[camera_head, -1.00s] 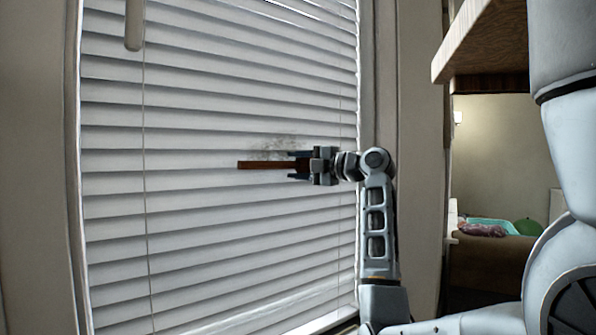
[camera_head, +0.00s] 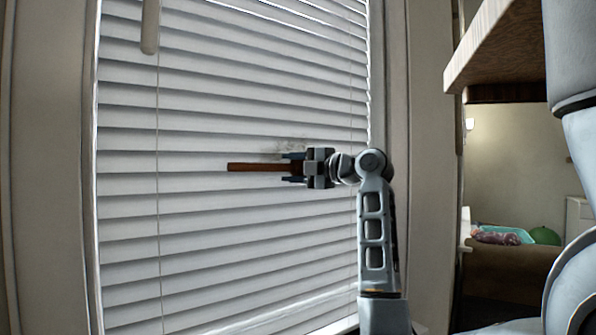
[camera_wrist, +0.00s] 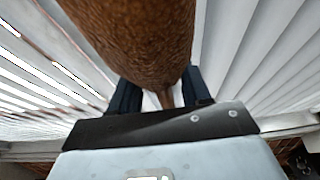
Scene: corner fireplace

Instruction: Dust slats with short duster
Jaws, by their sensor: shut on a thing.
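The slats (camera_head: 220,225) are white horizontal blinds over a window, and a grey dust smudge (camera_head: 291,146) shows on them just above my gripper. My gripper (camera_head: 291,168) is shut on the short duster (camera_head: 252,167), a reddish-brown stick pointing left across the slats. In the wrist view the duster (camera_wrist: 135,35) is a thick brown textured body between the dark fingers, with slats on both sides. I cannot tell whether the duster touches the slats.
A hanging blind wand (camera_head: 150,28) is at the upper left. A wooden shelf (camera_head: 505,45) juts out at the upper right. Beyond the window frame, a brown surface (camera_head: 510,265) holds a turquoise item and a green round thing (camera_head: 545,236).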

